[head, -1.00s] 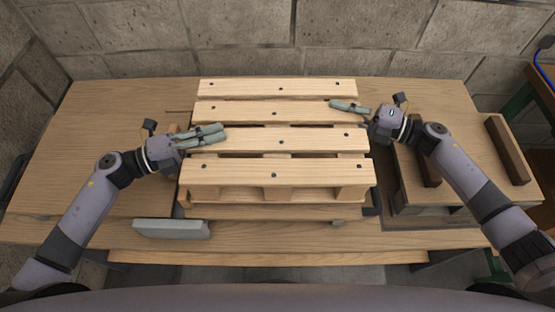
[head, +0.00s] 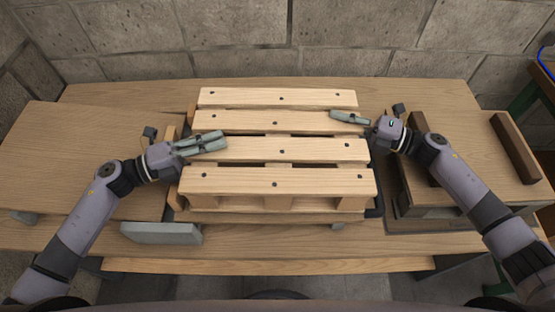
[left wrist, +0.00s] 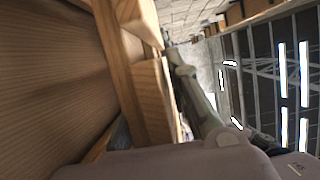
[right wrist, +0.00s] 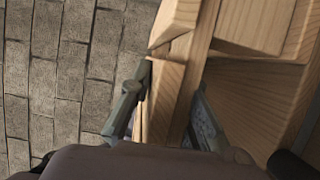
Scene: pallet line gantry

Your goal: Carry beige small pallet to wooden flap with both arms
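The beige small pallet (head: 270,182) lies level in the middle of the head view, over the table. My left gripper (head: 205,143) is at its left edge, with fingers over the slats. Wooden panels lie left (head: 80,165) and right (head: 462,150); I cannot tell which is the flap.
A grey block (head: 160,233) lies at the front left of the wooden table (head: 280,239). Dark brown bars, one of them far right (head: 515,147), lie on the right panel. A block wall (head: 290,40) stands close behind the table.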

